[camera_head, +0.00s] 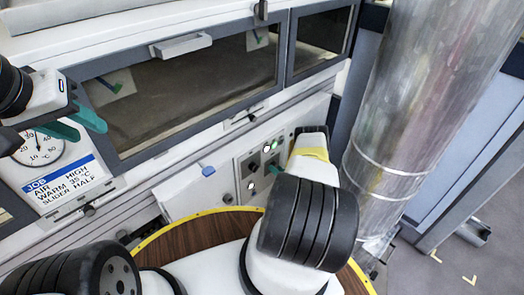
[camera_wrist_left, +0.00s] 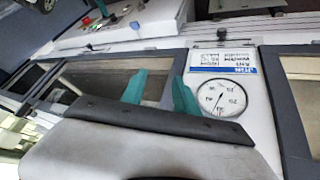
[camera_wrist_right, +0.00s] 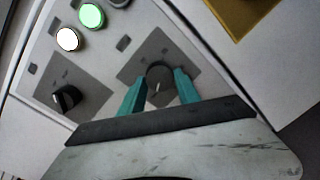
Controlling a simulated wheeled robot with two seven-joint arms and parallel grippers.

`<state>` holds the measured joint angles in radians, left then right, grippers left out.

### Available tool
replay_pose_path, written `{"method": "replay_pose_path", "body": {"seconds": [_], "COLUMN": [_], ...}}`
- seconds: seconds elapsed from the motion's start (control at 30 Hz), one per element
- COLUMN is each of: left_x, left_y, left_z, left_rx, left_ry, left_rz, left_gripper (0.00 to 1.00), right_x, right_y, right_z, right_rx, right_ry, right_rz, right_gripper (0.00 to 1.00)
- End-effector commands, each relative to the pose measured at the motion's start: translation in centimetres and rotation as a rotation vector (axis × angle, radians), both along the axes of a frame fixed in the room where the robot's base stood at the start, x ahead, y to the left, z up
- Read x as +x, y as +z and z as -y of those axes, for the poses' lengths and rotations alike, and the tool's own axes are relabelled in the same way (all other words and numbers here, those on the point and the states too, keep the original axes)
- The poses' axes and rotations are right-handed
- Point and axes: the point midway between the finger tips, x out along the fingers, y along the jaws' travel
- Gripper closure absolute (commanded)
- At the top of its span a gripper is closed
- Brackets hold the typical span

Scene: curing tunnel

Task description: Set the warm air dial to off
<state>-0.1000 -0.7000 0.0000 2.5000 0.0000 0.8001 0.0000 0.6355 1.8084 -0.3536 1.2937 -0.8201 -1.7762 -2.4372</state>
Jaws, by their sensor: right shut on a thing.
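In the right wrist view, a round dark dial (camera_wrist_right: 158,73) with a pale pointer line sits on a grey square plate. My right gripper (camera_wrist_right: 160,78) has its teal fingers shut on this dial, one on each side. A second black dial (camera_wrist_right: 66,97) is on another grey plate to the left. No labels are readable, so I cannot tell which is the warm air dial. In the head view, my right gripper (camera_head: 281,162) is at the control panel (camera_head: 247,172), partly hidden by my arm. My left gripper (camera_head: 91,133) is open and empty by the job card; it also shows in the left wrist view (camera_wrist_left: 162,76).
A lit green lamp (camera_wrist_right: 91,15) and a white lamp (camera_wrist_right: 67,39) sit on the panel near the dials. A job card (camera_head: 68,185) and a round gauge (camera_head: 38,149) are on the left. A large metal duct (camera_head: 410,110) stands close right of my right arm.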

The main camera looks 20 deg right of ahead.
Motion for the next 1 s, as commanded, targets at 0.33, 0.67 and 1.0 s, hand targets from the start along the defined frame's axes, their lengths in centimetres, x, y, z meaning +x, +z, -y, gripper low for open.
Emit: {"method": "replay_pose_path", "body": {"seconds": [0.33, 0.67, 1.0], "left_x": [0.00, 0.00, 0.00], "left_y": [0.00, 0.00, 0.00], "left_z": [0.00, 0.00, 0.00], "left_rx": [0.000, 0.000, 0.000], "left_ry": [0.000, 0.000, 0.000], "left_rz": [0.000, 0.000, 0.000], "left_gripper": [0.64, 0.64, 0.64], "right_x": [0.38, 0.32, 0.23], "right_y": [0.53, 0.48, 0.37], "right_z": [-0.15, -0.19, -0.21], "right_rx": [-0.121, -0.141, -0.139], "right_ry": [0.007, 0.008, 0.007], "right_rz": [0.070, 0.078, 0.074], "right_gripper": [1.00, 1.00, 0.40]}}
